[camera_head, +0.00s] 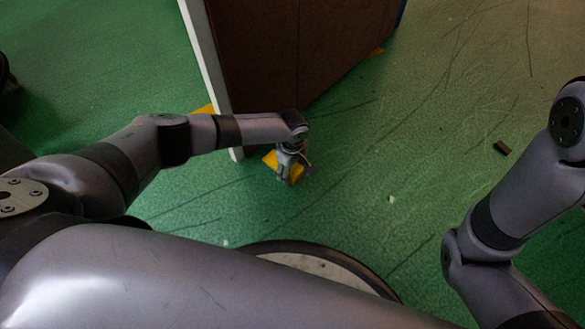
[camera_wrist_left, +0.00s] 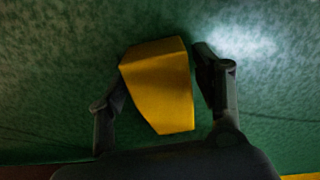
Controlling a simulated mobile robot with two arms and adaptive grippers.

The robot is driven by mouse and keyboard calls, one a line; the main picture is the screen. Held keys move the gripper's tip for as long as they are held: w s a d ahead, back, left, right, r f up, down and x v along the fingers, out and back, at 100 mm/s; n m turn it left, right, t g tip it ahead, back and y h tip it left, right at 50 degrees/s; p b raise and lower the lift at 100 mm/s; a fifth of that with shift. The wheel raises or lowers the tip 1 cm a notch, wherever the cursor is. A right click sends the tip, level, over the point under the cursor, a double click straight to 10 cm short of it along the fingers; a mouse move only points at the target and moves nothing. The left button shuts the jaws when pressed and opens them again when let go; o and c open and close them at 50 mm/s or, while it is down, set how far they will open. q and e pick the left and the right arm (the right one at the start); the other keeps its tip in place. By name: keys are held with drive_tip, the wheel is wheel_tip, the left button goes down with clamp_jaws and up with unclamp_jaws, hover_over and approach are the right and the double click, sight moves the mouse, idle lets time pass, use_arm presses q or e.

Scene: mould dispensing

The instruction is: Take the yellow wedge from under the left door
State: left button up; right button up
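The yellow wedge (camera_head: 296,175) lies by the near lower corner of the brown door panel (camera_head: 265,60) with a pale edge. My left gripper (camera_head: 291,180) reaches down over the wedge and hides part of it. In the left wrist view the wedge (camera_wrist_left: 160,85) sits between the two fingers of my left gripper (camera_wrist_left: 165,100). The left finger is close to or touching the wedge, and a narrow gap shows at the right finger. The gripper looks open around it. My right arm shows at the right, but its gripper is out of view.
Another yellow piece (camera_head: 205,110) shows at the left of the panel's pale edge, and a small one (camera_head: 377,51) at its far lower edge. A small dark block (camera_head: 502,147) lies on the scratched green floor (camera_head: 420,120). The floor right of the panel is mostly clear.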

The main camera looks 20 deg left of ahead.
use_arm(q)
drive_tip(key=shift+o, duration=0.8)
wheel_tip(320, 180, up, 12)
idle(0.5)
